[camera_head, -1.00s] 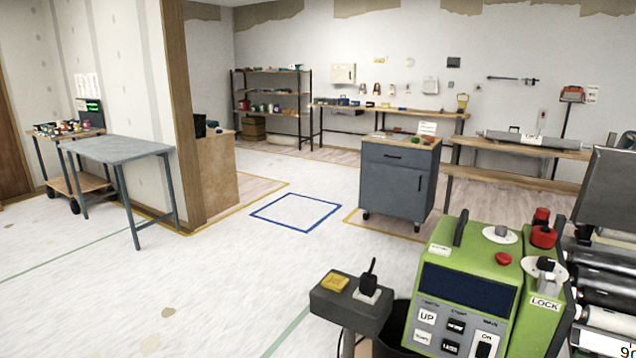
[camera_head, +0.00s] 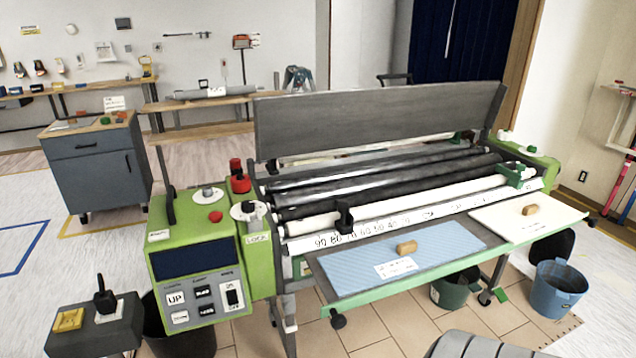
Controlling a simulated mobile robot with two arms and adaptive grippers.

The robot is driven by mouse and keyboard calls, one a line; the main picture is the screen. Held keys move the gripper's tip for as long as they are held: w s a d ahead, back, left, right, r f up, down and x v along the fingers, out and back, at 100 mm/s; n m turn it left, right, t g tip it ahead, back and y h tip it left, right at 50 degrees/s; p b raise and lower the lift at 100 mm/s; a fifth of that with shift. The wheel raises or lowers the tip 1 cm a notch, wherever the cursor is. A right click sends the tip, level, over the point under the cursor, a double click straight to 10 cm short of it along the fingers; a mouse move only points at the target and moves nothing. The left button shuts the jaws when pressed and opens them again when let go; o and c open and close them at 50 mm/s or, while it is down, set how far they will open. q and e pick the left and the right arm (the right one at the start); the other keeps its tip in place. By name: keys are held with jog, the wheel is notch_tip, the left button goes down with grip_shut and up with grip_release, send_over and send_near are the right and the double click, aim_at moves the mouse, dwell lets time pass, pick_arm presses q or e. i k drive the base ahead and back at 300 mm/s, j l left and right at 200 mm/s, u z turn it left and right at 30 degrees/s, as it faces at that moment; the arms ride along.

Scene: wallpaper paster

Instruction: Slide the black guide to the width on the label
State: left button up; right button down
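The black guide (camera_head: 344,215) sits on the white scaled bar of the pasting machine, near its left end. The scale (camera_head: 370,229) below it carries numbers that start around 90 at the left and fall toward the right. A small white label (camera_head: 396,268) lies on the blue sheet on the front tray; its writing is too small to read. A green guide (camera_head: 516,174) sits near the bar's right end. Neither of my grippers shows in the head view.
The green control box (camera_head: 196,265) stands at the machine's left end. A blue bucket (camera_head: 560,288) stands at the right. A grey cabinet (camera_head: 98,165) stands behind left.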

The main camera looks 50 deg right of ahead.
aim_at(344, 225)
jog(key=z, duration=1.8)
